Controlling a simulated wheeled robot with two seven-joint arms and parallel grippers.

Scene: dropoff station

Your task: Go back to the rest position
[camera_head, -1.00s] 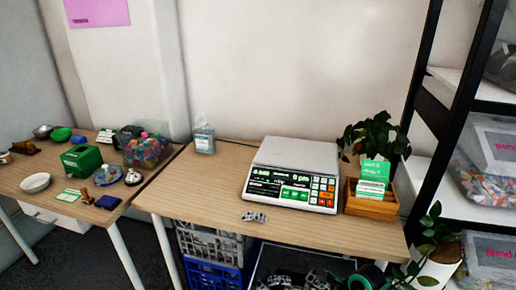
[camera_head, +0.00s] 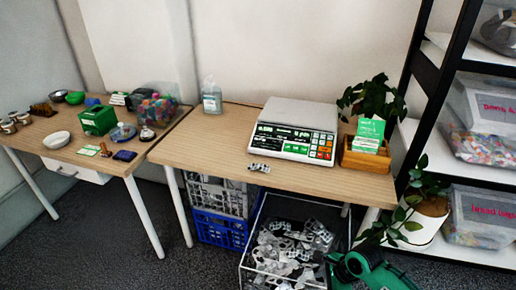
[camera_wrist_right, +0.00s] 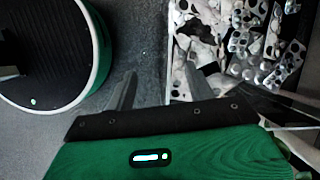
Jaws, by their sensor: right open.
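My right gripper (camera_wrist_right: 162,88) is open and empty in the right wrist view, its two grey fingers spread over the dark floor beside a clear bin. My green right arm (camera_head: 372,272) shows at the bottom right of the head view, low in front of the table. It is beside the clear bin (camera_head: 243,262), which holds many grey and white metal pieces; these pieces also show in the right wrist view (camera_wrist_right: 265,35). The fingertips are not clear in the head view. My left gripper is not in view.
On the table (camera_head: 200,150) stand a scale (camera_head: 297,125), a sanitizer bottle (camera_head: 212,97), a wooden card box (camera_head: 362,154) and a small grey piece (camera_head: 259,167). A potted plant (camera_head: 425,215) and black shelf (camera_head: 440,75) stand right. A cluttered left table (camera_head: 75,155) adjoins.

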